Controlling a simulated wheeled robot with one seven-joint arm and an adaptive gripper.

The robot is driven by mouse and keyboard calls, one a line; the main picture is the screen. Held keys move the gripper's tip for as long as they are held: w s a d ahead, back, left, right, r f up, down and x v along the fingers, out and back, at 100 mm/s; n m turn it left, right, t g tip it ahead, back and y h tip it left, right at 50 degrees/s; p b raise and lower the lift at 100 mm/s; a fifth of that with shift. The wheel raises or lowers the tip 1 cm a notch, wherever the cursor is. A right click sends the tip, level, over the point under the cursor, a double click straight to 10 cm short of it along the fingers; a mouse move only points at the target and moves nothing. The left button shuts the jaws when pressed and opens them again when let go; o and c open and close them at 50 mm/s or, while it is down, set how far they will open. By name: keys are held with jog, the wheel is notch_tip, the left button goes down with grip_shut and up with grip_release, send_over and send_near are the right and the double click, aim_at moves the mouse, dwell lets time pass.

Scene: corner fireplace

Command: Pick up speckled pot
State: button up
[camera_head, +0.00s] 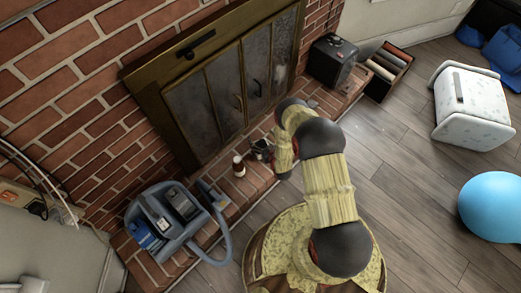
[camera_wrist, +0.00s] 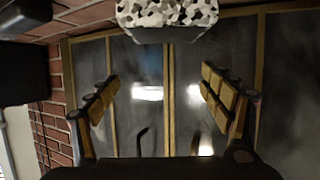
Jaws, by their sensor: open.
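The speckled pot (camera_wrist: 166,13) shows at the top middle of the wrist view, white with dark spots and cut off by the top edge. My gripper (camera_wrist: 160,76) is open, its two padded fingers wide apart on either side with nothing between them. The pot lies beyond the fingertips in that view, apart from them. In the head view my gripper (camera_head: 262,150) is low over the brick hearth in front of the fireplace, partly behind my arm. I cannot make out the pot clearly there.
The fireplace doors (camera_head: 222,93) rise close behind. A black box (camera_head: 332,61) stands at the hearth's far end.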

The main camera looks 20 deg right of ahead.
aim_at(261, 147)
jog(key=shift+t, duration=0.4)
jog(key=s+f, duration=0.3)
jog(key=s+a+f, duration=0.1)
jog(key=s+f, duration=0.1)
jog(key=shift+s+f+b, duration=0.1)
jog(key=shift+s+b, duration=0.05)
jog(key=shift+b, duration=0.2)
jog(key=shift+b+x, duration=0.5)
jog(key=shift+x, duration=0.6)
jog(key=shift+d+r+b+x, duration=0.15)
jog(key=shift+b+x, duration=0.3)
jog(key=shift+x, duration=0.45)
jog(key=shift+d+r+b+x, duration=0.1)
jog(key=shift+b+x, duration=0.35)
jog(key=shift+x, duration=0.45)
jog(key=shift+d+r+b+x, duration=0.15)
jog(key=shift+b+x, duration=0.3)
jog(key=shift+x, duration=0.45)
jog(key=shift+c, duration=0.8)
jog(key=c, duration=1.3)
